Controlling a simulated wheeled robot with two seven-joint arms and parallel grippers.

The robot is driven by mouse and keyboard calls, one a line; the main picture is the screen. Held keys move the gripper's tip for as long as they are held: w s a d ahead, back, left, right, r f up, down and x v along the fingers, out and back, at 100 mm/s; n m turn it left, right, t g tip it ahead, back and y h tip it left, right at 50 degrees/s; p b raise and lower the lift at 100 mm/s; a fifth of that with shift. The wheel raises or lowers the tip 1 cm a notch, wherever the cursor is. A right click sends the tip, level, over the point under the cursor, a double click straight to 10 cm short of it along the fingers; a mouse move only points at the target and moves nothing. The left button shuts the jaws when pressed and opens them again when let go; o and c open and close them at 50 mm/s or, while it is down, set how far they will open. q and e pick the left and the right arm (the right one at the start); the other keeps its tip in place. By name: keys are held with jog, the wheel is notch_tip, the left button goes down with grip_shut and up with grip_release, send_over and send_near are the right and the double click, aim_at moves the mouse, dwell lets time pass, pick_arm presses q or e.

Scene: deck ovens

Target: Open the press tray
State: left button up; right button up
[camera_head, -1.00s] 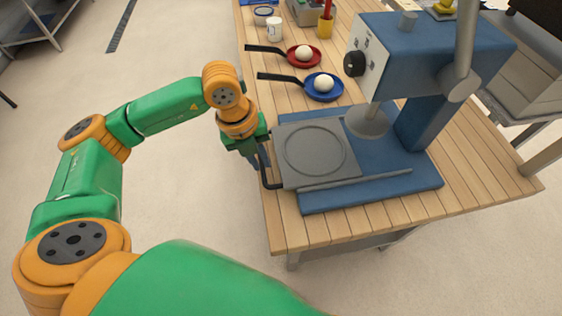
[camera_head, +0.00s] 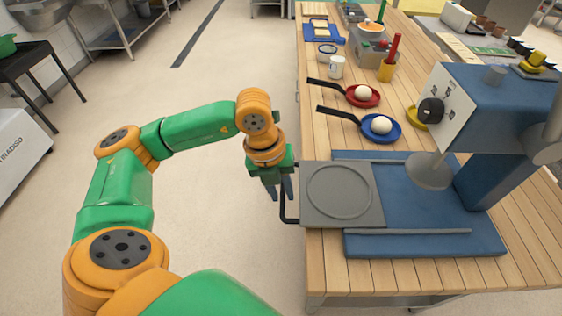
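The press tray (camera_head: 365,222) is a grey square plate with a round raised ring. It sits out at the left of the blue press base (camera_head: 425,217), its left edge level with the table edge. Its dark bar handle (camera_head: 284,207) sticks out past the table edge. The press's round grey head (camera_head: 428,172) is to the right of the tray, not above it. My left gripper (camera_head: 279,193) points down just left of the table, its fingers apart and empty. Its right finger is close to the handle; I cannot tell whether they touch. My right gripper is not in view.
Behind the tray lie a blue pan (camera_head: 396,131) and a red pan (camera_head: 374,98), each with a white ball. A white cup (camera_head: 336,68) and a yellow holder (camera_head: 386,71) stand farther back. The floor (camera_head: 225,115) left of the table is clear.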

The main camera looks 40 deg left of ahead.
pick_arm(q)
jog(key=shift+r, duration=0.15)
notch_tip(320, 180, up, 7)
jog(key=a, duration=0.1)
jog(key=shift+s, duration=0.4)
